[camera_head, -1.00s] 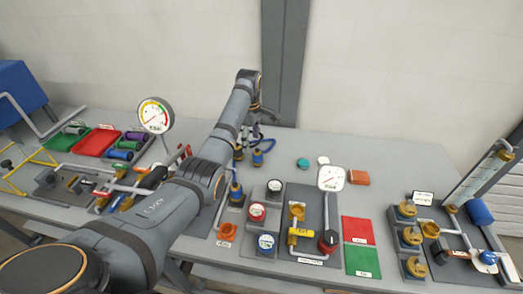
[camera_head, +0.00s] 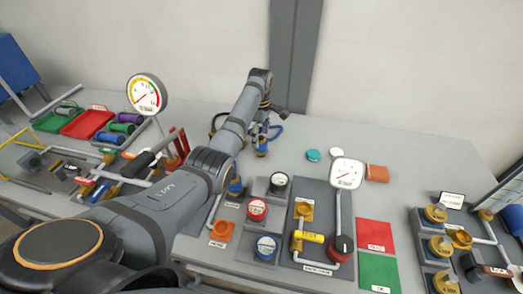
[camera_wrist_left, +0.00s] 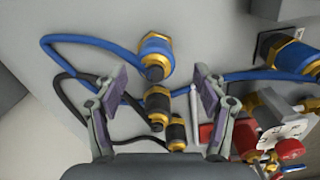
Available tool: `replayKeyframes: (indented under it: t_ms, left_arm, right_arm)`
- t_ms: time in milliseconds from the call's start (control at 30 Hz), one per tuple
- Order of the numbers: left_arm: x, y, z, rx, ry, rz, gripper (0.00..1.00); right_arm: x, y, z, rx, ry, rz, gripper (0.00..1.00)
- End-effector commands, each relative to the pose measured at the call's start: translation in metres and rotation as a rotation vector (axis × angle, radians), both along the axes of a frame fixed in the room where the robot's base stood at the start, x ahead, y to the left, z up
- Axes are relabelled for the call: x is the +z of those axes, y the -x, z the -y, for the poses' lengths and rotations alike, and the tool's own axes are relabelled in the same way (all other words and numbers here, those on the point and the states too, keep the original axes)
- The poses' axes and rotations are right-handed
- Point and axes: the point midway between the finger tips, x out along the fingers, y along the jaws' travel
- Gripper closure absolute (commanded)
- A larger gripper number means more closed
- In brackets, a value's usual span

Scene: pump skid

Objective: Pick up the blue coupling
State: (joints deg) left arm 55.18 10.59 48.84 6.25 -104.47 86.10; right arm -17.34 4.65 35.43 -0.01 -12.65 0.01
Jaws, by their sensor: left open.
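A blue coupling (camera_wrist_left: 156,55) with brass ends lies on the grey table, joined to a blue hose, in the left wrist view. In the head view a blue coupling (camera_head: 262,146) shows just below my left gripper (camera_head: 270,113). My left gripper (camera_wrist_left: 161,78) is open; its fingers stand to either side of the coupling's lower end in the picture, with nothing held. I cannot tell the exact height above it. A second blue coupling (camera_wrist_left: 291,56) sits at a dark block on the right; one also shows in the head view (camera_head: 235,187). My right gripper is out of view.
Two dark couplings (camera_wrist_left: 157,106) with brass ends and black hoses lie close by. The blue hose (camera_wrist_left: 90,38) loops left. In the head view a pressure gauge (camera_head: 147,94) stands left of my arm, another gauge (camera_head: 347,173) to the right. Teal and white discs lie on open table.

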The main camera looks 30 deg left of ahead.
Motion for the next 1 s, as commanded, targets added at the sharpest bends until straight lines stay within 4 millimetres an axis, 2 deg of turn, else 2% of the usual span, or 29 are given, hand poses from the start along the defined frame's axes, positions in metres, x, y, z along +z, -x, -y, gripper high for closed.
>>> replayKeyframes:
  t_ms: [100, 300, 500, 600, 833, 867, 1000]
  left_arm:
    - [-0.013, 0.000, 0.000, 0.000, 0.000, -0.001, 0.29]
    - [-0.021, -0.001, 0.001, 0.000, 0.000, -0.001, 0.29]
    - [-0.055, -0.004, 0.002, 0.000, 0.000, -0.003, 0.29]
    - [-0.066, -0.004, 0.002, 0.000, -0.001, -0.001, 0.29]
    - [-0.068, -0.004, 0.002, 0.000, -0.001, 0.002, 0.29]
    - [-0.068, -0.004, 0.002, 0.000, -0.001, 0.002, 0.31]
    - [-0.068, -0.004, 0.002, 0.000, -0.001, 0.002, 0.50]
  right_arm:
    - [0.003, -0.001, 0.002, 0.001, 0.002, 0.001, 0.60]
    - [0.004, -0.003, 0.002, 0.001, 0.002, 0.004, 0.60]
    - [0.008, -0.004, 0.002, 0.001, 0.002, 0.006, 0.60]
    - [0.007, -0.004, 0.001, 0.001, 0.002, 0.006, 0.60]
    - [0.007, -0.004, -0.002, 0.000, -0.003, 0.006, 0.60]
    - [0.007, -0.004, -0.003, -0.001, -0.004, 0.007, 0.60]
    - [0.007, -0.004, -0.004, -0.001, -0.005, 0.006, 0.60]
